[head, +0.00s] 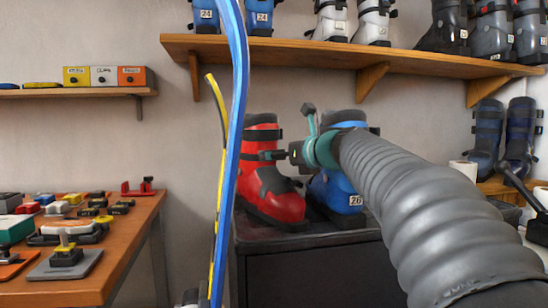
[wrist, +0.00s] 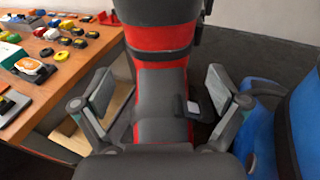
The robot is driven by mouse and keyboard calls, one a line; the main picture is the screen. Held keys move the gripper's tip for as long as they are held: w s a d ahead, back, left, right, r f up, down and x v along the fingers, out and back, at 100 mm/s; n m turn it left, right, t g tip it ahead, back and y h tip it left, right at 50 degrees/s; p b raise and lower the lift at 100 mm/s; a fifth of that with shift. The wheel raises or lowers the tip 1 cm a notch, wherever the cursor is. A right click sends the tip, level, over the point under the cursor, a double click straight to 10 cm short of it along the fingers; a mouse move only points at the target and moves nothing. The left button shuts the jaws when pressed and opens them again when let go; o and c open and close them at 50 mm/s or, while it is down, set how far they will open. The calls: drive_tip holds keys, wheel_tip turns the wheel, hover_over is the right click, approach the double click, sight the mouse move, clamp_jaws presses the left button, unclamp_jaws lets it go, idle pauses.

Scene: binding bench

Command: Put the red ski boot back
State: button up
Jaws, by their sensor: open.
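The red ski boot (head: 283,204) stands upright on a dark cabinet (head: 318,271), its left edge close to the blue ski in the head view. The blue ski boot (head: 338,194), labelled 26, stands just right of it. My gripper (head: 297,146) is at the upper part of the two boots, partly hiding the blue one. In the wrist view my gripper (wrist: 160,88) is open, one finger on each side of the red boot (wrist: 150,38), with visible gaps. The blue boot (wrist: 285,125) lies just beyond the right finger.
A blue ski (head: 237,130) and a yellow ski pole-like strip (head: 219,150) stand upright in front of the cabinet. A wooden shelf (head: 330,56) above carries several boots. A cluttered workbench (head: 120,245) is at left. More dark boots (head: 487,135) stand at right.

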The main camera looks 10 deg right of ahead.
drive_tip(key=v, duration=0.8)
drive_tip(key=shift+s, duration=0.2)
drive_tip(key=shift+d, duration=0.15)
drive_tip(key=s+a+f+n+g+h, duration=0.1)
drive_tip(key=s+a+f+n+g, duration=0.25)
drive_tip(key=s+f+n, duration=0.55)
drive_tip(key=s+a+f+n+g+h, duration=0.1)
drive_tip(key=s+a+f+n+g, duration=0.25)
drive_tip(key=s+f+n, duration=0.55)
drive_tip(key=s+d+f+n+g+h, duration=0.1)
drive_tip(key=s+f+n+h, duration=0.1)
drive_tip(key=s+f+n, duration=0.3)
drive_tip(key=s+d+f+n+g+h, duration=0.1)
drive_tip(key=s+f+n, duration=0.5)
drive_tip(key=f, duration=0.8)
drive_tip(key=n+h, duration=0.1)
drive_tip(key=n, duration=0.1)
drive_tip(key=shift+s+n, duration=0.3)
drive_tip(key=shift+f, duration=0.1)
